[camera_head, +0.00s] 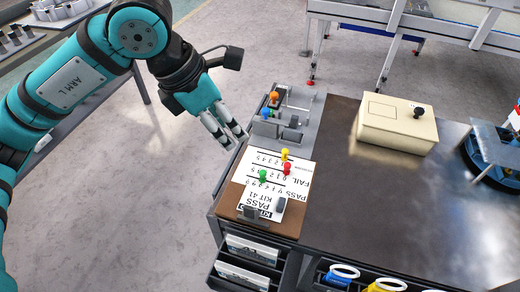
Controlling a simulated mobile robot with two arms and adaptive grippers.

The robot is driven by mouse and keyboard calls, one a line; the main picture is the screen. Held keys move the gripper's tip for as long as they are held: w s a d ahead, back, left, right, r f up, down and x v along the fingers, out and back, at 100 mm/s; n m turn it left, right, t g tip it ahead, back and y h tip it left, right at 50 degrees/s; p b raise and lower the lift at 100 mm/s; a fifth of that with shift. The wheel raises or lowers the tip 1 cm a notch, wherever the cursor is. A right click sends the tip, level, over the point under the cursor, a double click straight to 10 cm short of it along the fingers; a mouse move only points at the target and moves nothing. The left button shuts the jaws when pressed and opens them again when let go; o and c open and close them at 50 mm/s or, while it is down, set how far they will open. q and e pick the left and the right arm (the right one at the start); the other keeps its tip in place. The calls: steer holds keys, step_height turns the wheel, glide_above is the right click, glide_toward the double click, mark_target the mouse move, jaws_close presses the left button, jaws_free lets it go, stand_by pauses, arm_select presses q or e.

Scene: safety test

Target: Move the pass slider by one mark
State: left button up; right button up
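A white score card (255,203) marked PASS, FAIL and KIT 41 lies on a brown board (229,211) at the bench's left edge. Rows of numbers run across it. A green knob (263,175), a red knob (286,168) and a yellow knob (285,154) stand on these rows. The green and red knobs are nearest the PASS row label; I cannot tell exactly which mark each is on. My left gripper (236,142) hangs up and left of the card, apart from the knobs. Its two fingers are spread with nothing between them. My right gripper is out of view.
A grey holder (290,118) with small coloured-top parts stands behind the card. A beige box (397,127) with a black knob sits on the dark bench top (375,215). A blue fixture (492,150) is at the right. Bins (250,250) hang along the front.

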mark_target(262, 173)
arm_select(q)
steer(key=x, duration=1)
steer(key=b+x, duration=0.1)
steer(key=x, duration=0.5)
steer(key=shift+s+a, duration=0.1)
steer(key=shift+s, duration=0.3)
steer(key=shift+w+f, duration=0.1)
steer(key=shift+f, duration=0.4)
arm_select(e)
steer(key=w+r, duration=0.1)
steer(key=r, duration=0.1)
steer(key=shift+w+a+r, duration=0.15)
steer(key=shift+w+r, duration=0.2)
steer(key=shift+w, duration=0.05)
arm_select(q)
jaws_close()
